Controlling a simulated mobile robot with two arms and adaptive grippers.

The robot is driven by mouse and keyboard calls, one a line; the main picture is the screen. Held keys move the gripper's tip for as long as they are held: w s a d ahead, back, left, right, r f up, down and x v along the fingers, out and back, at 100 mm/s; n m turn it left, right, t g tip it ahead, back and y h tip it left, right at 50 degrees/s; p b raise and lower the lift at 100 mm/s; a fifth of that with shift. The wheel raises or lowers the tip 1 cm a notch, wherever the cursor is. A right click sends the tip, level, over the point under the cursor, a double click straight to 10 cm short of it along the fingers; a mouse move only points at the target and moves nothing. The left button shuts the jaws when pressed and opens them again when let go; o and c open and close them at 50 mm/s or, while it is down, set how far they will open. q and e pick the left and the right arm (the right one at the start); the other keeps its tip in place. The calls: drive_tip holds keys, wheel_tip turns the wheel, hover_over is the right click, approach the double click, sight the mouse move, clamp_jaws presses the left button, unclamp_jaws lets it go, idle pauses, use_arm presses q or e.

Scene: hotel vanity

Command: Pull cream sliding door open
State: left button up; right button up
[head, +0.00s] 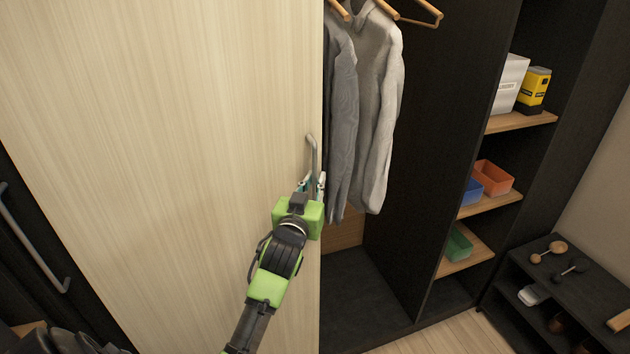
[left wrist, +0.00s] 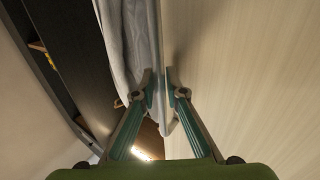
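The cream sliding door (head: 190,150) fills the left of the head view, and its pale face is on the right of the left wrist view (left wrist: 250,70). A grey bar handle (head: 312,150) stands upright near the door's right edge. My left gripper (head: 312,182) is at the handle's lower part, with one finger on each side. In the left wrist view the fingertips (left wrist: 160,82) are close together against the handle, so the gripper looks shut on it. The fingers hide part of the handle. My right gripper is not in view.
Right of the door's edge the dark closet is open, with grey clothes (head: 378,110) hanging close to the handle. Shelves hold a yellow box (head: 535,90) and an orange bin (head: 495,177). A dark door with a grey handle (head: 32,240) is at far left.

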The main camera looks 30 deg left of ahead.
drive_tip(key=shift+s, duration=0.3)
use_arm(q)
drive_tip(key=v, duration=1.2)
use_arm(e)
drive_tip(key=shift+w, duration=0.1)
